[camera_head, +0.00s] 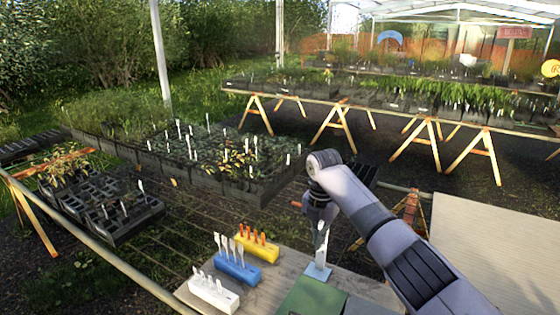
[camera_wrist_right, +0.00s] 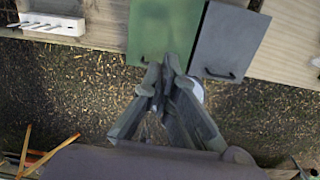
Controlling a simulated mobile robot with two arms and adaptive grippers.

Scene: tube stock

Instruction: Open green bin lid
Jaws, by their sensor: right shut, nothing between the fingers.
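The green bin lid (camera_head: 311,298) is at the bottom of the head view, cut off by the frame edge, and appears flat and closed. In the wrist view the green lid (camera_wrist_right: 160,30) fills the top middle. My right gripper (camera_wrist_right: 170,62) is shut and empty, its fingertips over the lid's near edge in that view. The fingers hide part of that edge, and I cannot tell whether they touch it. My left gripper is not in view.
A grey lid (camera_wrist_right: 232,38) with a dark handle lies right of the green one. White (camera_head: 213,294), blue (camera_head: 238,270) and yellow (camera_head: 257,247) label blocks stand left. A bare board (camera_head: 500,250) lies right.

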